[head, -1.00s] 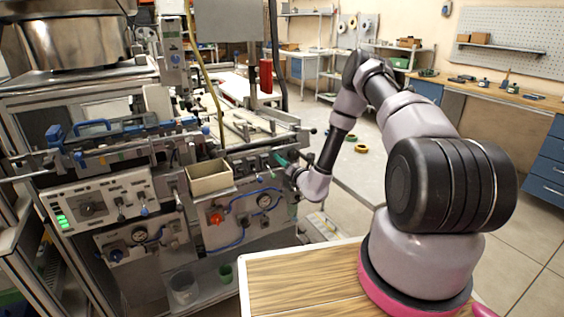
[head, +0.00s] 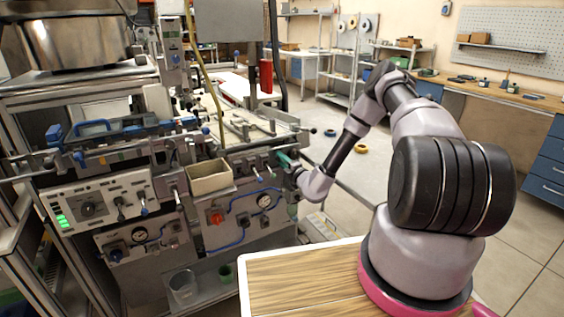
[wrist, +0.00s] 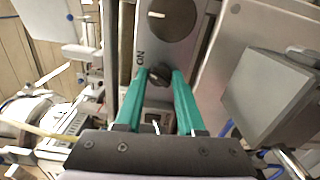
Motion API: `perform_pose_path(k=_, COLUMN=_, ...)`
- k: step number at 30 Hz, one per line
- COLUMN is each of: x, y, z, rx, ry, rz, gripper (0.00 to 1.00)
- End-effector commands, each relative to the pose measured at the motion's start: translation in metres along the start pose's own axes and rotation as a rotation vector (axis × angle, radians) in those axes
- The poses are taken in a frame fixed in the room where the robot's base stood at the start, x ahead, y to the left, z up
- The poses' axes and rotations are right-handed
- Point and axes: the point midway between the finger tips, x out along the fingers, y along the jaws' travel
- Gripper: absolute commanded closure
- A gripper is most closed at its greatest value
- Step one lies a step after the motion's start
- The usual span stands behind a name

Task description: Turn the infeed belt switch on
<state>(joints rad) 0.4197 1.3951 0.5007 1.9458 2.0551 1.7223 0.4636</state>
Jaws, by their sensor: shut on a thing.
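In the wrist view, a small black rotary switch knob (wrist: 158,76) sits on a grey panel, with an "ON" mark (wrist: 140,57) to its upper left. My gripper (wrist: 160,74) has its two teal fingers on either side of this knob and is shut on it. The knob appears turned at a slant. In the head view, my gripper (head: 287,159) reaches the right end of the machine's front panel, and the knob cannot be made out there.
A larger dial (wrist: 157,15) is above the knob in the wrist view, and a grey box (wrist: 268,98) sticks out at right. In the head view, a beige bin (head: 209,178) and a red knob (head: 216,217) are left of my gripper.

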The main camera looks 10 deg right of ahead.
Motion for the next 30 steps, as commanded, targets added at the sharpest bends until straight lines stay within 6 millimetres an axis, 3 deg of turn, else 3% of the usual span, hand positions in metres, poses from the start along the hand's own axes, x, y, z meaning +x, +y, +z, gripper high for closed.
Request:
perform_pose_path(k=9, x=-0.001, y=-0.0015, z=0.0007, rx=0.1, ry=-0.001, rz=-0.003, gripper=1.0)
perform_pose_path(k=24, x=-0.0012, y=-0.0018, z=0.0007, rx=0.114, ry=-0.001, rz=-0.003, gripper=1.0)
perform_pose_path(k=25, x=-0.0012, y=-0.0018, z=0.0007, rx=0.114, ry=-0.001, rz=-0.003, gripper=0.51)
perform_pose_path(k=26, x=-0.0012, y=-0.0018, z=0.0008, rx=0.114, ry=-0.001, rz=-0.003, gripper=0.39)
perform_pose_path(k=27, x=-0.0011, y=-0.0017, z=0.0007, rx=0.114, ry=-0.001, rz=-0.003, gripper=0.32)
perform_pose_path(k=30, x=-0.0008, y=-0.0012, z=0.0005, rx=0.114, ry=-0.001, rz=-0.002, gripper=0.32)
